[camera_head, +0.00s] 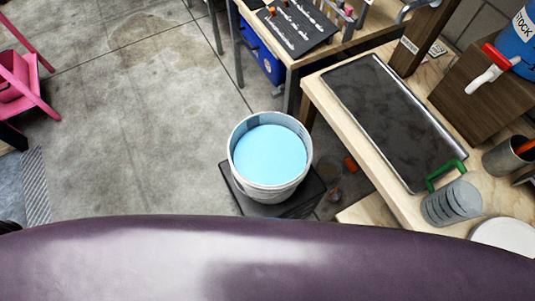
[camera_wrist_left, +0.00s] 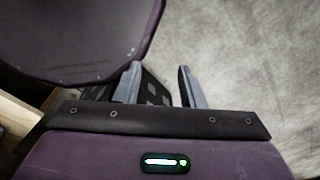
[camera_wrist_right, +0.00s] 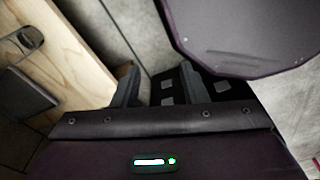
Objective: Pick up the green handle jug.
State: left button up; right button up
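The green handle jug (camera_head: 452,203) stands upright on the wooden workbench at the right of the head view. Its body is grey and ribbed, and its green handle (camera_head: 446,174) arches at the top. My left gripper (camera_wrist_left: 158,84) is open and empty in the left wrist view, with grey floor beyond it. My right gripper (camera_wrist_right: 162,86) is open and empty in the right wrist view, over floor beside a wooden surface. Neither gripper shows in the head view, and neither is near the jug.
A white bucket of blue liquid (camera_head: 268,158) stands on a dark stand left of the workbench (camera_head: 322,100). On the bench are a dark tray (camera_head: 392,118), a metal cup (camera_head: 507,158), a white round thing (camera_head: 505,235) and a wooden box (camera_head: 478,98). Floor at left is mostly clear.

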aim_at(474, 194)
jog(key=l+z, duration=0.3)
jog(key=z, duration=0.2)
jog(key=i+l+z, duration=0.1)
jog(key=l+z, duration=0.15)
jog(key=z, duration=0.2)
jog(key=i+l+z, duration=0.1)
jog(key=z, duration=0.4)
jog(key=l, duration=0.15)
